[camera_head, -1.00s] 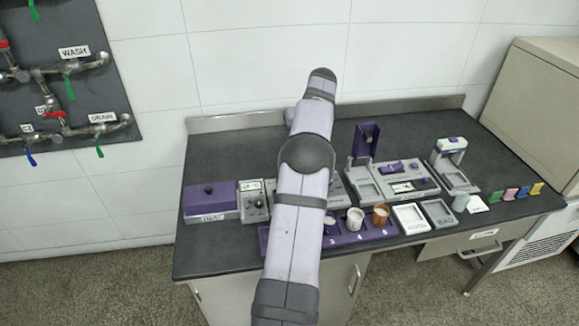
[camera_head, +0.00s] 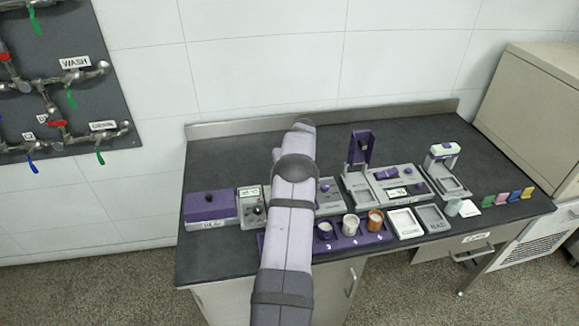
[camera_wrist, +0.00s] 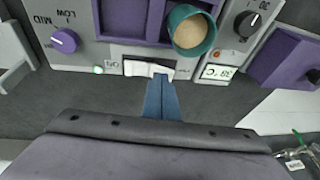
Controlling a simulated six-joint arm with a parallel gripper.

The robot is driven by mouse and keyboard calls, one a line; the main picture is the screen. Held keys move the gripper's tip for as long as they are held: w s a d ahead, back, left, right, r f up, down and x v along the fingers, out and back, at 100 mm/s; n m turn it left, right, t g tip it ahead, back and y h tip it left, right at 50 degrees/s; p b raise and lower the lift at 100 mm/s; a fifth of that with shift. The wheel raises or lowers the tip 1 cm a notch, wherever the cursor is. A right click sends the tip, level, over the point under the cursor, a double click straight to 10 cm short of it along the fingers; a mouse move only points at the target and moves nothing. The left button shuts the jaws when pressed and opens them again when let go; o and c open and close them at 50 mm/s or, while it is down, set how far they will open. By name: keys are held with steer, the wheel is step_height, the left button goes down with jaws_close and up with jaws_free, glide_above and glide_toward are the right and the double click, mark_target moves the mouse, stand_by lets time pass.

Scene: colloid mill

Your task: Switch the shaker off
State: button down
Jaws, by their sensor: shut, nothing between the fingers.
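The shaker (camera_wrist: 85,18) is a grey unit with a purple top holding a teal cup (camera_wrist: 190,30) of tan material. Its purple speed knob (camera_wrist: 65,40) is marked LOW and MID. A white rocker switch (camera_wrist: 149,68) sits on its front edge, and a small green light (camera_wrist: 98,70) beside it is lit. My gripper (camera_wrist: 161,82) is shut and empty, its blue fingertips at the right end of the switch. I cannot tell whether they touch it. In the head view my arm hides the gripper and most of the shaker (camera_head: 327,190).
A grey control box with a display (camera_wrist: 217,72) and black knob stands right beside the shaker in the wrist view. In the head view, a purple rack (camera_head: 340,243) with cups sits in front, and white and grey trays (camera_head: 404,223) lie to the right. The back of the bench (camera_head: 240,150) is clear.

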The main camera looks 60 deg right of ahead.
steer(key=shift+w+a+f, duration=0.15)
steer(key=shift+f, duration=0.3)
steer(key=shift+w+a+f+g+h+b, duration=0.2)
steer(key=shift+w+a+f+g+b, duration=0.05)
steer(key=shift+f+b, duration=0.25)
steer(key=shift+w+a+f+g+h+b, duration=0.25)
steer(key=shift+f+b, duration=0.1)
steer(key=shift+b, duration=0.4)
steer(key=shift+r+p, duration=0.25)
steer(key=shift+p, duration=0.05)
steer(key=shift+d, duration=0.1)
steer(key=shift+s+d, duration=0.1)
steer(key=shift+s, duration=0.05)
steer(key=shift+s+d+r, duration=0.2)
steer(key=shift+s+d, duration=0.2)
steer(key=shift+s, duration=0.05)
